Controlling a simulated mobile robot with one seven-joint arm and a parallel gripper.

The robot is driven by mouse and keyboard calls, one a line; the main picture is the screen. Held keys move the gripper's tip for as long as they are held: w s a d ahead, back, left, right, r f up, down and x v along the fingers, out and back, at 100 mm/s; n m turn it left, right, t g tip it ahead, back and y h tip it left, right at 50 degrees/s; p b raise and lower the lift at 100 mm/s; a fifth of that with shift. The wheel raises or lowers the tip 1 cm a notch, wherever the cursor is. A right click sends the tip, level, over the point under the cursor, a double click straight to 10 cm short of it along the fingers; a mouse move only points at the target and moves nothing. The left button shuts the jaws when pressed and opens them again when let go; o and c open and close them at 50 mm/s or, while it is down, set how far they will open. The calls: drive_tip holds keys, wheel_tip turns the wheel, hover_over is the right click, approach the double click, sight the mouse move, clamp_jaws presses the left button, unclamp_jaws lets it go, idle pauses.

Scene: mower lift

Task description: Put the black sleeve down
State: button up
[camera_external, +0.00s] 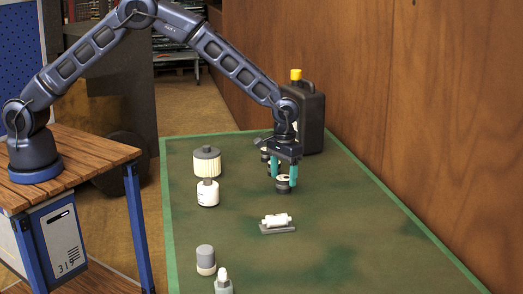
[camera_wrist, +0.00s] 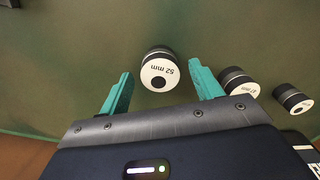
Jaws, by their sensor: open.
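A black sleeve (camera_wrist: 158,68) with a grey band and a white face marked "52 mm" stands between my teal fingers in the wrist view. In the external view this sleeve (camera_external: 283,184) seems to rest on the green table top. My gripper (camera_external: 285,189) is open and points down around it; in the wrist view my gripper (camera_wrist: 160,70) shows a gap on both sides of the sleeve. Two similar dark sleeves with white faces stand to the right in the wrist view, a nearer one (camera_wrist: 238,82) and a farther one (camera_wrist: 293,98).
A black canister (camera_external: 311,118) with a yellow cap stands behind my gripper. A pleated filter (camera_external: 207,161) and a white filter (camera_external: 208,193) stand left. A white part lies on a grey holder (camera_external: 278,228) in front. The table's right front (camera_external: 370,255) is clear.

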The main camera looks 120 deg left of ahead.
sight(283, 178)
wheel_tip(283, 178, up, 10)
drive_tip(key=shift+f, duration=0.15)
drive_tip(key=s+d+r+m+t, duration=0.1)
drive_tip(key=s+d+r+m, duration=0.1)
drive_tip(key=s+d+r, duration=0.55)
drive_tip(key=s+d+r+m, duration=0.3)
drive_tip(key=s+d+r, duration=0.1)
drive_tip(key=d+r, duration=0.6)
drive_tip(key=s+d+r+m+t, duration=0.1)
drive_tip(key=s+d+r+m, duration=0.1)
drive_tip(key=s+d+r, duration=0.55)
drive_tip(key=s+d+r+m+t, duration=0.1)
drive_tip(key=s+d+r+m, duration=0.4)
drive_tip(key=s+d, duration=0.85)
drive_tip(key=s+d+f+m, duration=0.1)
drive_tip(key=s+d, duration=0.1)
drive_tip(key=s, duration=0.6)
drive_tip(key=s+d+f+m+t, duration=0.1)
drive_tip(key=s+f, duration=0.1)
drive_tip(key=s, duration=0.6)
drive_tip(key=shift+d+f+t, duration=0.2)
drive_tip(key=shift+d+t, duration=0.1)
drive_tip(key=shift+d, duration=0.05)
